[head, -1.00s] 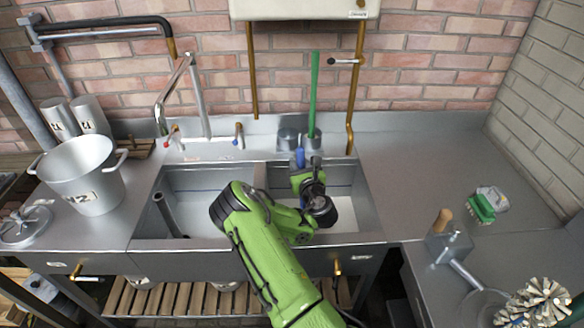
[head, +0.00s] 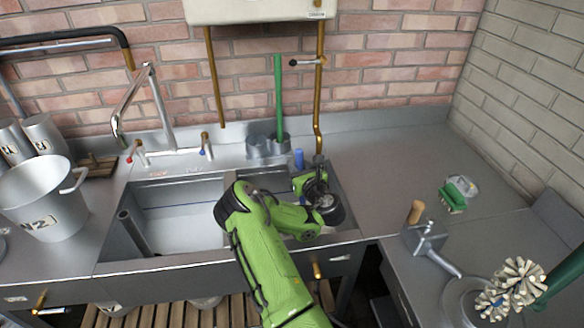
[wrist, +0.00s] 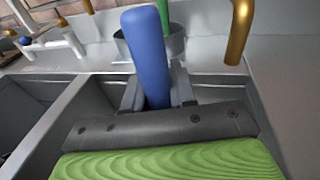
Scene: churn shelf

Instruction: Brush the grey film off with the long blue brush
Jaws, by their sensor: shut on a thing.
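The blue brush shows as a blue handle (head: 299,158) standing up out of my gripper (head: 311,185) in the head view. In the wrist view the blue handle (wrist: 149,55) rises between the dark fingers of my gripper (wrist: 158,92), tilted slightly. My gripper is shut on it, over the right basin near its right side. The brush's lower end and bristles are hidden by the gripper and arm. I cannot make out the grey film in either view.
A green pole (head: 278,95) stands in metal cups (head: 258,147) behind the basin. A brass pipe (head: 319,110) stands close behind the gripper. A bucket (head: 45,200) is left. The right counter (head: 400,165) has clear room beside a green brush (head: 455,195) and a wood-handled metal device (head: 424,236).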

